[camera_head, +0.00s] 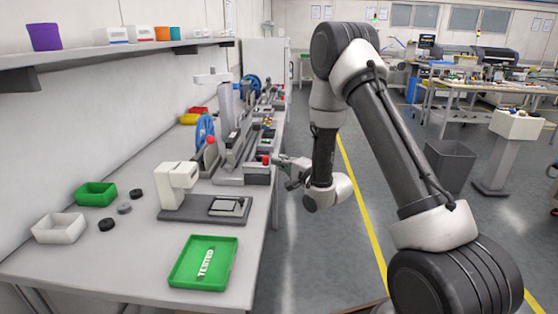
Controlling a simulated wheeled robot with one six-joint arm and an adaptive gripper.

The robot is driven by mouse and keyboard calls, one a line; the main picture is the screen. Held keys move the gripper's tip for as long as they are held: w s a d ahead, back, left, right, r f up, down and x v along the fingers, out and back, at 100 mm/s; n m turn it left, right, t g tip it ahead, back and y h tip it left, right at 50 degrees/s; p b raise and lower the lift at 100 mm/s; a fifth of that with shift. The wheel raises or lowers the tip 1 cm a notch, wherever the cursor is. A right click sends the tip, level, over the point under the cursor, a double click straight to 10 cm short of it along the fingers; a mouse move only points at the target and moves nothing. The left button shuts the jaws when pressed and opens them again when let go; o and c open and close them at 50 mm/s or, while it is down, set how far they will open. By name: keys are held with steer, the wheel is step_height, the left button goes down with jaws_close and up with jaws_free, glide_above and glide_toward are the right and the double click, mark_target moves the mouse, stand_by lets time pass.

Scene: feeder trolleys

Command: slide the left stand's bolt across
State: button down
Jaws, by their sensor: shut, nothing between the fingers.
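Grey feeder stands (243,178) are on the left bench, partly overlapping one another. One red ball knob (266,160) shows at the near right end of a stand, close to the bench edge. A second red knob (210,140) sits higher and further left, by a blue reel (206,130). I cannot tell which knob belongs to the left stand's bolt, and the bolts are too small to make out. My gripper (277,161) is shut and empty, just right of the near red knob. Whether it touches the knob is unclear.
A white device on a dark base (180,184), a green "TESTED" tray (203,284), a green bin (96,194) and a white bin (58,228) are on the near bench. A shelf (120,52) runs above.

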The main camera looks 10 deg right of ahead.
mark_target(252, 164)
steer(key=shift+a, duration=0.2)
steer(key=w+a, duration=0.1)
steer(key=a, duration=0.2)
steer(key=w+a, duration=0.1)
steer(key=a, duration=0.2)
steer(key=w+a, duration=0.1)
steer(key=a, duration=0.2)
steer(key=shift+w+a, duration=0.1)
steer(key=shift+a, duration=0.2)
steer(key=shift+d, duration=0.1)
